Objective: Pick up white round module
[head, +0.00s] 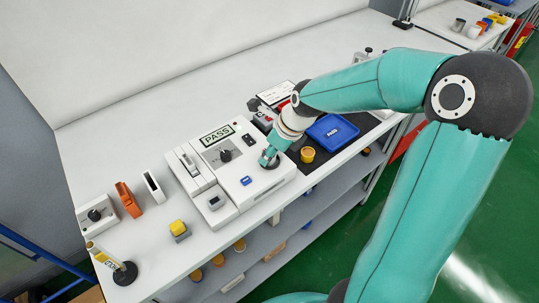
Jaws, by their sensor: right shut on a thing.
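My right gripper (267,159) points down at the right part of the white test station (222,160). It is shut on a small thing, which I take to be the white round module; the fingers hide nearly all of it. A dark round seat shows just around the fingertips, on top of the station. I cannot tell whether the held thing still touches the seat. The station's display reads PASS (216,135). My left gripper is not in view.
A yellow round part (307,154) and a blue tray (333,131) lie on a dark mat right of the station. A yellow-topped block (178,228), an orange part (128,200) and a yellow post (104,258) stand on the left.

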